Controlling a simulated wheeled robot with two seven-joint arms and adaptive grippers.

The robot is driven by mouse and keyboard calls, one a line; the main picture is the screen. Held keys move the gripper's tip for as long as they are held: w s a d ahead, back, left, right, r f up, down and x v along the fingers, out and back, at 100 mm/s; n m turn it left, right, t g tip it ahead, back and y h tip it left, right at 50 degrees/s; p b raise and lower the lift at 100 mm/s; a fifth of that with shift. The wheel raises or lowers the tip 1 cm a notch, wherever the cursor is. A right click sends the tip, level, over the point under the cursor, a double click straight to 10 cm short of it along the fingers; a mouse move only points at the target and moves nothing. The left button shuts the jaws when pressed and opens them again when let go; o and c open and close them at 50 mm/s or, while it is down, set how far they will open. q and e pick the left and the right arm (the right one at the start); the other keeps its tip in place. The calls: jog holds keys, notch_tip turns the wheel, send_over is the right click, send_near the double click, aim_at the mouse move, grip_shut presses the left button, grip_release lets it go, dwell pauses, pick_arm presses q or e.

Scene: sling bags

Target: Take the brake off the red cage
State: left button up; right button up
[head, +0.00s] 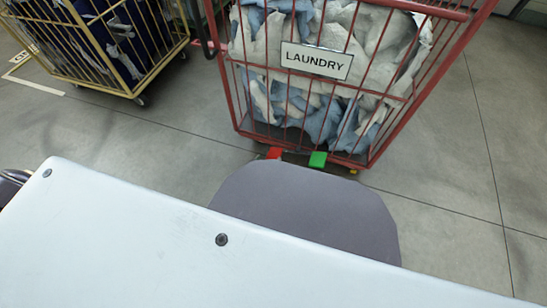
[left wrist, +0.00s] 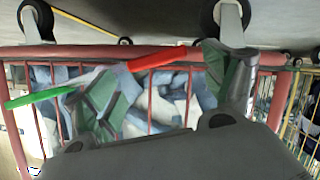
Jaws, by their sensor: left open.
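The red cage (head: 377,112) stands ahead of me in the head view, filled with white and blue cloth and bearing a LAUNDRY sign (head: 316,60). At its bottom edge are a red pedal (head: 274,153) and a green pedal (head: 318,159). In the left wrist view the picture is upside down. There the red pedal (left wrist: 158,59) shows between the fingers of my left gripper (left wrist: 165,68), and the green pedal (left wrist: 40,97) lies to the left. The gripper is open and empty; I cannot tell whether it touches a pedal. My right gripper is not in view.
A yellow cage (head: 88,50) with dark cloth stands at the left in the head view. Casters (left wrist: 231,20) show under the red cage in the left wrist view. The grey floor (head: 450,170) right of the red cage is clear.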

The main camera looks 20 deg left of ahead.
aim_at(273, 156)
pick_arm(q)
jog(key=shift+b+x, duration=0.55)
jog(key=shift+x, duration=0.5)
jog(key=shift+b+x, duration=0.8)
jog(key=shift+x, duration=0.55)
jog(key=shift+w+f, duration=0.15)
jog(key=shift+w, duration=0.15)
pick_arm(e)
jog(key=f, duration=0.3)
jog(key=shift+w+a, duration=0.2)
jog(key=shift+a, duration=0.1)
pick_arm(q)
jog(key=shift+c, duration=0.3)
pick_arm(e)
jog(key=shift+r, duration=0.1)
pick_arm(q)
jog(key=c, duration=1.2)
jog(key=shift+c, duration=1)
